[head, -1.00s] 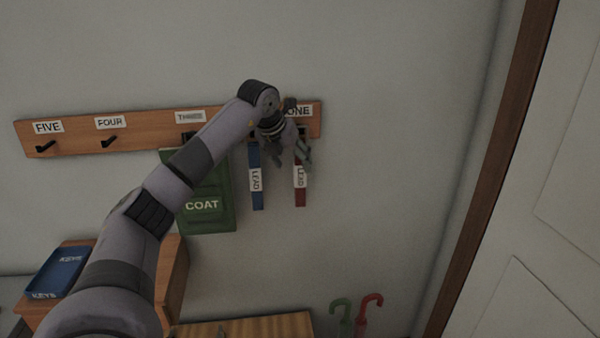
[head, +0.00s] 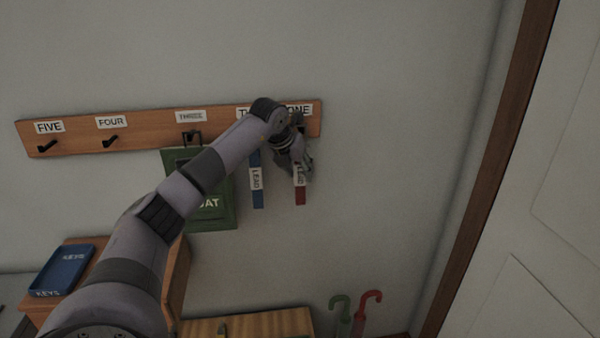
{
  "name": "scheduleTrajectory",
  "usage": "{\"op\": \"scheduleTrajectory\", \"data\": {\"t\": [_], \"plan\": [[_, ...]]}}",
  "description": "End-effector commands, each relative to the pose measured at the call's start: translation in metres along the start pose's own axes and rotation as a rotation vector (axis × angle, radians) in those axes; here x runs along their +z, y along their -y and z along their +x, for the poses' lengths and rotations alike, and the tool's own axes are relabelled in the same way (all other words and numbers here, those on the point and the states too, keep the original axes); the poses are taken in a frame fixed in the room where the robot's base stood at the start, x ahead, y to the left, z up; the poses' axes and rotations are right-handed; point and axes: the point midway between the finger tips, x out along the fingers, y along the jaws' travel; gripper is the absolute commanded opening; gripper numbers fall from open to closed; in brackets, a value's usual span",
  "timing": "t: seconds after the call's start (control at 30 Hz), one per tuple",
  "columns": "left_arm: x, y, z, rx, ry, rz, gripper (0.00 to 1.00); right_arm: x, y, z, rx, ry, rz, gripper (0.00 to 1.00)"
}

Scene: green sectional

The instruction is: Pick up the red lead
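The red lead (head: 300,196) hangs below the label ONE at the right end of the wooden hook board. It has a white LEAD tag, and its upper part is hidden behind my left gripper. My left gripper (head: 301,172) is at the red lead, over the top of its tag, with the fingers pointing down. The fingers are small and dark here, and I cannot tell whether they are closed on the lead or apart from it. My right gripper is not in view.
A blue lead (head: 257,195) hangs just left of the red one. A green coat panel (head: 225,217) hangs further left, partly behind my arm. Hook board (head: 75,143) runs along the wall. A blue keys tray (head: 62,270) and two umbrellas (head: 366,312) are lower down.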

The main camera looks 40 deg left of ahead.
Motion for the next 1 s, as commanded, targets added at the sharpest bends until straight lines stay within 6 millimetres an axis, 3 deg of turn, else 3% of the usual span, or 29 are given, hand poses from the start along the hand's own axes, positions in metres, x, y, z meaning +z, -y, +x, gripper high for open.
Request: {"op": "scheduleTrajectory", "data": {"t": [0.27, 0.77, 1.0], "plan": [[0.0, 0.0, 0.0, 0.001, 0.0, -0.001, 0.15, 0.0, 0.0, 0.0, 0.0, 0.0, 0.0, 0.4], [0.008, 0.002, -0.012, -0.001, 0.004, -0.002, 0.14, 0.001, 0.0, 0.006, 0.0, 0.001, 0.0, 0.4], [-0.017, 0.015, -0.023, 0.002, 0.002, 0.004, 0.11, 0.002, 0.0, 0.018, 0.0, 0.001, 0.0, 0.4]]}}
